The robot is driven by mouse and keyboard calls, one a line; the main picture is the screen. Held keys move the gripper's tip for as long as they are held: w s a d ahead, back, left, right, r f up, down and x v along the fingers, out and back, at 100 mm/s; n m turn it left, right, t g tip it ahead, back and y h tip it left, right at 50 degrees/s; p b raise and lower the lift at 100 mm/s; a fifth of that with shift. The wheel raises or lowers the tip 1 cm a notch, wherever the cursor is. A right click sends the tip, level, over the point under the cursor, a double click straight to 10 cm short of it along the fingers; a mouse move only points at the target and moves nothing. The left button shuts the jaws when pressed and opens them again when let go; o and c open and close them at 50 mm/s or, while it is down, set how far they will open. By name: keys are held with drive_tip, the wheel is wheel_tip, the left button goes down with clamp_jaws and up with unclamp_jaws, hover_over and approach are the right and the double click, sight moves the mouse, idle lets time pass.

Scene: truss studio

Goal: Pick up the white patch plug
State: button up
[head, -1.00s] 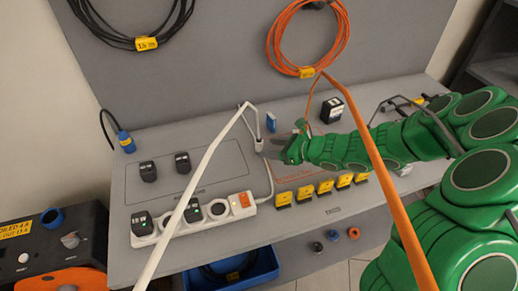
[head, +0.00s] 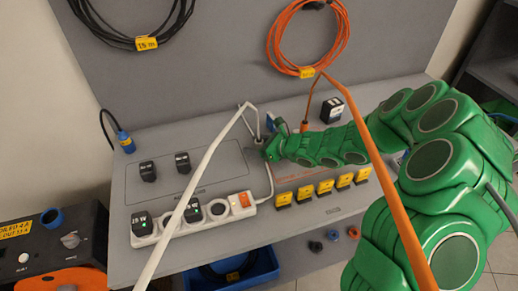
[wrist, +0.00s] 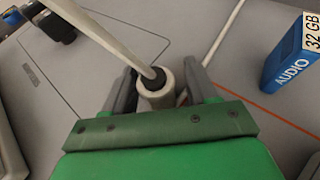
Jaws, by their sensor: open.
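The white patch plug (wrist: 158,91) is a pale cylinder with a dark collar, and a thick white cable (wrist: 105,33) runs out of it. In the wrist view it stands between the two grey fingers of my gripper (wrist: 161,88). The fingers are open, one on each side of it, and I cannot tell whether either touches it. In the head view my gripper (head: 264,149) is at the plug on the bench, and the plug is mostly hidden there; the white cable (head: 200,170) arches up and toward the front left.
A blue audio box (wrist: 292,58) stands right of the gripper. A white power strip (head: 180,226) with black adapters lies in front, beside several yellow-topped blocks (head: 305,193). An orange cable (head: 375,160) hangs across my arm. A black box (head: 332,110) stands behind it.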

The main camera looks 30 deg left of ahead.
drive_tip(key=c, duration=1)
drive_tip(key=shift+c, duration=0.2)
drive_tip(key=shift+r, duration=0.1)
drive_tip(key=shift+r, duration=0.45)
wheel_tip(320, 180, up, 2)
drive_tip(key=shift+r, duration=0.1)
drive_tip(key=s+d+r, duration=0.9)
drive_tip(key=s, duration=0.1)
drive_tip(key=shift+s+r, duration=0.3)
drive_tip(key=shift+r, duration=0.1)
